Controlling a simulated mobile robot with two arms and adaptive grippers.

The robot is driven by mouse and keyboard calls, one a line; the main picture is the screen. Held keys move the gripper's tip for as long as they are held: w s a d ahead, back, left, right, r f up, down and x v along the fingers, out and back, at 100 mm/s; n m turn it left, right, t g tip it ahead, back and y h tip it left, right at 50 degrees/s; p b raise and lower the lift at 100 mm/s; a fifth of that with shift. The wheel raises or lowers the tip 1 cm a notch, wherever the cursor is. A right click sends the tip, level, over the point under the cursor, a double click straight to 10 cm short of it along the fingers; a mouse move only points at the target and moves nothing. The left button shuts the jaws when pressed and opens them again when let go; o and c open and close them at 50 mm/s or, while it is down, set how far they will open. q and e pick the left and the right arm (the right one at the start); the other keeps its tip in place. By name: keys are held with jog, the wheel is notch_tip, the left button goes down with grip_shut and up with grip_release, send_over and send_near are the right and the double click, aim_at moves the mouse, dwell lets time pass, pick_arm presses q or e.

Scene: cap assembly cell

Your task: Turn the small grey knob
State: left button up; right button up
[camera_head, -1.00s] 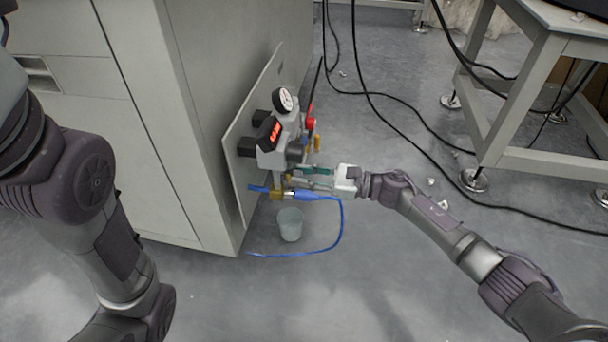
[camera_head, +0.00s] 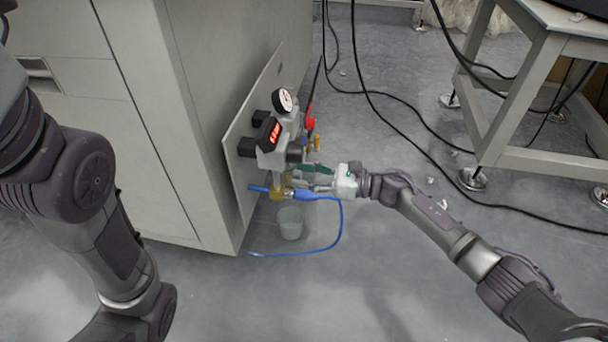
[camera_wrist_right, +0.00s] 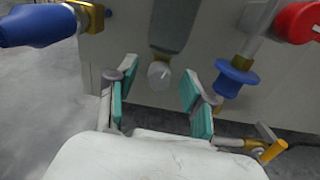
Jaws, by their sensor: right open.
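The small grey knob (camera_wrist_right: 160,75) is a pale rounded tip at the lower end of a grey bowl (camera_wrist_right: 174,25) in the right wrist view. My right gripper (camera_wrist_right: 159,78) is open, with one teal-padded finger on each side of the knob and a visible gap to both. In the head view the right gripper (camera_head: 302,177) reaches in from the right, low beside the valve assembly (camera_head: 270,158). The knob cannot be made out there. My left arm shows at the left; its gripper is out of view.
A blue hose connector (camera_wrist_right: 35,25) is left of the fingers, a blue collar (camera_wrist_right: 236,78) and red knob (camera_wrist_right: 298,22) right. A dial gauge (camera_head: 285,101) tops the assembly. A cup (camera_head: 290,223) stands below on the floor. Black cables (camera_head: 400,110) cross the floor.

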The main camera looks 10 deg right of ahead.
jog(key=v, duration=1.2)
jog(key=shift+a, duration=0.1)
